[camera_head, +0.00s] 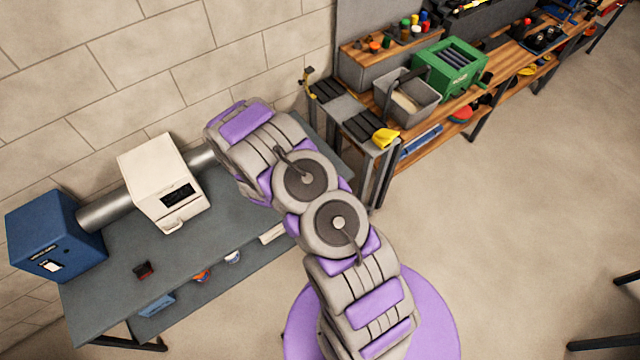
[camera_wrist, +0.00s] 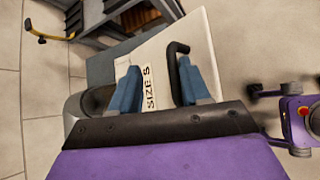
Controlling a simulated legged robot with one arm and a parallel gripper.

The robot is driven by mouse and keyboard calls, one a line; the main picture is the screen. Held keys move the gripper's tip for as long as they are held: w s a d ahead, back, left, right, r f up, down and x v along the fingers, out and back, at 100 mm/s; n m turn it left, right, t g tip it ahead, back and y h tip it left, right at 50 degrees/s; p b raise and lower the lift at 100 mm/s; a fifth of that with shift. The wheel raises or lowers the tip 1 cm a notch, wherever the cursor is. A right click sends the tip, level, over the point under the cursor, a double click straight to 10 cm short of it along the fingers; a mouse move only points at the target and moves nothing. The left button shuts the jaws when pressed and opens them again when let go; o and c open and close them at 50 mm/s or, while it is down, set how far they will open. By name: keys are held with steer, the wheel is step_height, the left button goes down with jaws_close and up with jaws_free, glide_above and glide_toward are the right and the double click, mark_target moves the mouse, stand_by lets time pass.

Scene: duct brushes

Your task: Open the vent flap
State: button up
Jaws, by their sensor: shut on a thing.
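In the wrist view a cream panel (camera_wrist: 217,56) marked "SIZE S" (camera_wrist: 149,87) lies right in front of my gripper (camera_wrist: 160,83). A black bar handle (camera_wrist: 174,66) stands up from this panel, between my two blue fingers and close against the right one. My gripper is shut on the handle, though the exact contact is hard to see. In the head view my grey and purple arm hides the gripper and this panel. A grey round duct (camera_head: 202,157) runs from the white box toward the part behind my arm.
A white box (camera_head: 160,185) and a blue box (camera_head: 48,238), joined by duct, stand on a dark bench (camera_head: 150,303). A small red and black item (camera_head: 144,269) lies on it. A workbench with a green crate (camera_head: 449,68) stands behind.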

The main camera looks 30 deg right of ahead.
steer(key=shift+w+a, duration=0.1)
steer(key=v, duration=1.7)
steer(key=shift+a, duration=0.15)
